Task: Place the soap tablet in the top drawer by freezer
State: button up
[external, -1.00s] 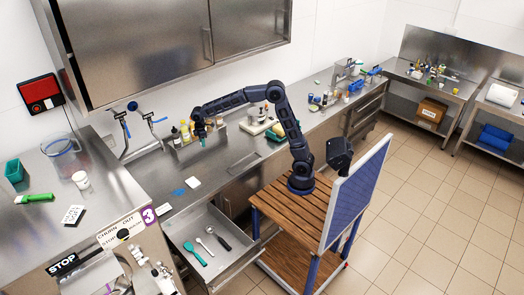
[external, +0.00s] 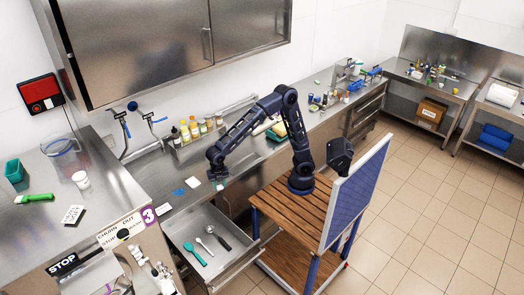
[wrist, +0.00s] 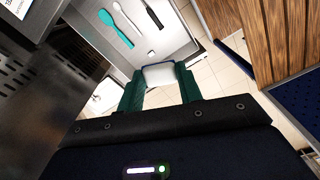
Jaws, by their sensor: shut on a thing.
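My gripper (external: 219,184) is over the counter's front edge, near the back right of the open drawer (external: 190,233). In the wrist view the green fingers of my gripper (wrist: 160,88) are shut on a white rectangular block, the soap tablet (wrist: 158,74). The soap is above the level of the drawer, not touching it, close to its near right edge in the wrist view. The drawer also shows there (wrist: 165,45). In the drawer lie a teal spatula (external: 195,254), a light-coloured spoon-like tool (external: 204,246) and a black-handled tool (external: 219,238).
A white block (external: 193,182) and a blue item (external: 179,192) lie on the counter behind the drawer. Several bottles (external: 195,128) stand at the back wall.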

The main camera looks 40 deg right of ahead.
jog(key=s+n, duration=0.5)
jog(key=s, duration=0.7)
send_over(239, 251)
jog(key=s, duration=0.2)
notch_tip(239, 251, down, 33)
jog(key=f, duration=1.3)
jog(key=a+f, duration=0.1)
jog(key=f, duration=0.6)
jog(key=shift+w+f, duration=0.1)
jog(key=shift+f, duration=0.15)
jog(key=shift+d+f, duration=0.1)
jog(key=shift+f, duration=0.05)
jog(key=o, duration=1)
jog(key=shift+c, duration=0.2)
notch_tip(239, 251, up, 12)
jog(key=shift+r, duration=0.25)
